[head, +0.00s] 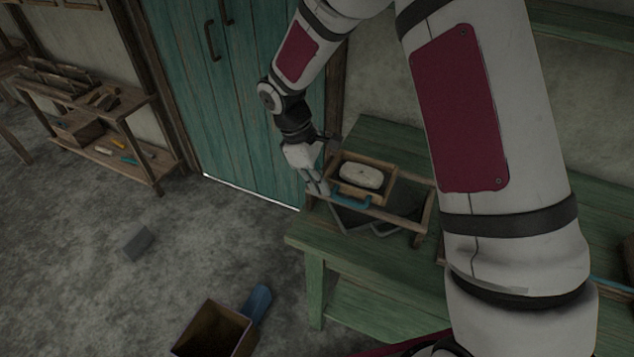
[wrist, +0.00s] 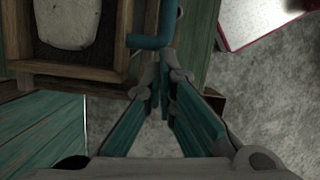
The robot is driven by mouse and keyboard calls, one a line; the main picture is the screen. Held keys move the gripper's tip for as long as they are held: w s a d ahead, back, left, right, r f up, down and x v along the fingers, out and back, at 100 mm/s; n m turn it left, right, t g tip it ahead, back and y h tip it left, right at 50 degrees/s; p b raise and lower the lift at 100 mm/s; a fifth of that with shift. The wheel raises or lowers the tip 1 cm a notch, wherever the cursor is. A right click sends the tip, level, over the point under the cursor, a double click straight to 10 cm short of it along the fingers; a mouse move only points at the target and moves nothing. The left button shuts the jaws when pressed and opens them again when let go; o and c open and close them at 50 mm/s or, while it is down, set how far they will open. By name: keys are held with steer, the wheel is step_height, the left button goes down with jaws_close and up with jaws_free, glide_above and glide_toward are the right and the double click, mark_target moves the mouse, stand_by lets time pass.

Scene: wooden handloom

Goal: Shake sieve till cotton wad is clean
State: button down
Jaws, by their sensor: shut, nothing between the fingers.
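A pale oval cotton wad (head: 361,175) lies in a small wooden sieve (head: 378,193). The wad also shows at the top left of the wrist view (wrist: 66,20), with greyish marks on it. The sieve's blue handle (head: 352,201) is on its near side and also shows in the wrist view (wrist: 150,42). The sieve rests on a wooden rail frame (head: 424,215) on the green table. My gripper (head: 319,190) is at the sieve's left, its fingertips (wrist: 165,80) close to the handle's end. It is shut and empty; whether it touches the handle, I cannot tell.
A dark tray (head: 350,220) lies under the rail frame on the green table (head: 310,235). A wooden bin (head: 213,330) with a blue piece and a grey block (head: 137,243) are on the floor. A teal door (head: 245,110) stands behind my gripper.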

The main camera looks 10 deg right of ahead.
mark_target(348, 200)
steer(key=s+d+p, duration=0.1)
steer(key=s+d, duration=0.1)
steer(key=s+d+p, duration=0.1)
steer(key=d, duration=0.1)
steer(key=shift+s+d+r, duration=0.15)
steer(key=shift+s+d, duration=0.2)
steer(key=shift+d, duration=0.05)
steer(key=shift+s+d, duration=0.15)
steer(key=shift+d, duration=0.1)
steer(key=shift+a, duration=0.15)
